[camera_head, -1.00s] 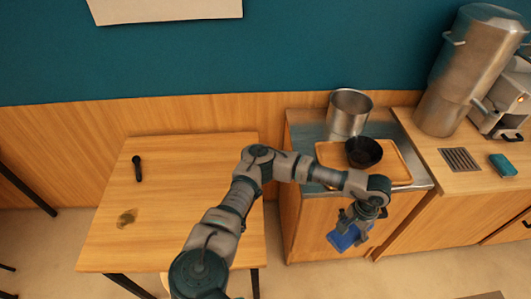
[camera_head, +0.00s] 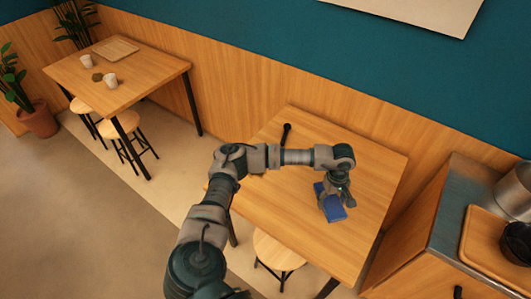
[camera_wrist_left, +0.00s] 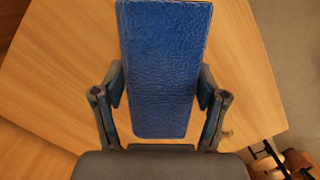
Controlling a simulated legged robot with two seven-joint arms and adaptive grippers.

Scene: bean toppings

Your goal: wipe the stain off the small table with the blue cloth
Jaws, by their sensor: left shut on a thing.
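My left gripper (camera_head: 336,192) is shut on the blue cloth (camera_head: 330,208), over the right part of the small wooden table (camera_head: 372,190). In the left wrist view, the cloth (camera_wrist_left: 165,60) is a stiff-looking blue rectangle between the fingers of my left gripper (camera_wrist_left: 161,85), with the tabletop (camera_wrist_left: 50,70) behind it. I cannot tell whether the cloth touches the table. The stain on this table is not visible; my arm crosses in front of part of the top. My right gripper is not in view.
A counter with a wooden tray (camera_head: 478,235) and steel pot (camera_head: 516,193) is at right. Another table (camera_head: 140,75) with cups and a dark spot (camera_head: 97,77) stands far left.

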